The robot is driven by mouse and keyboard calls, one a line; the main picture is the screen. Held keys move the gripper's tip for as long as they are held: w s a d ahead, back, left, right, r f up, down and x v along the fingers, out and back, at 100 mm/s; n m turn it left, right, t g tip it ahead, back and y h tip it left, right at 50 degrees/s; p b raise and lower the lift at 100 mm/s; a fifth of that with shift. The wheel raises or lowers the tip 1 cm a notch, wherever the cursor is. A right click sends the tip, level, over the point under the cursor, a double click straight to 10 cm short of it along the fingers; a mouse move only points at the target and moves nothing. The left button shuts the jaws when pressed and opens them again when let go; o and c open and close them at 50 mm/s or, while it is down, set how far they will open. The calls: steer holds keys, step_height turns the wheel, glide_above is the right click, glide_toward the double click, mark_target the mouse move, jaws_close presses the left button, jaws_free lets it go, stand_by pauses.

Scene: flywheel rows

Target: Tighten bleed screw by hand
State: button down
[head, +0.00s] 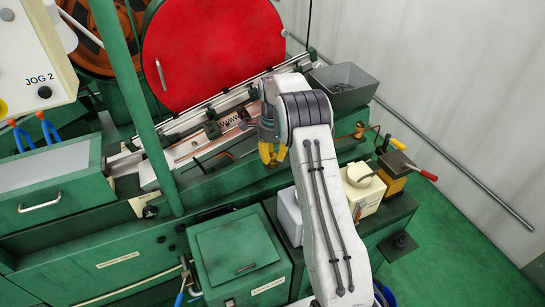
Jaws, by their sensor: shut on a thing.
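My gripper (269,155) has yellow fingertips and points down at the front edge of the green machine bed (222,181), near the middle of the picture. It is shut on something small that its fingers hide. I cannot make out the bleed screw in this view, and I cannot tell whether it is what the fingers hold. A brass fitting (360,129) with a thin pipe stands on the machine to the right of my gripper, apart from it.
A red round cover (212,50) and a grey bin (343,87) are behind. Green floor (455,255) is clear at right.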

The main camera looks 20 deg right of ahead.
mark_target(272, 155)
steer(key=shift+s+f, duration=0.1)
steer(key=m, duration=0.5)
stand_by(0.3)
steer(key=c, duration=1.4)
jaws_free()
steer(key=shift+o, duration=0.2)
steer(key=shift+r, duration=0.2)
steer(key=shift+r+p, duration=1.25)
steer(key=shift+r, duration=0.2)
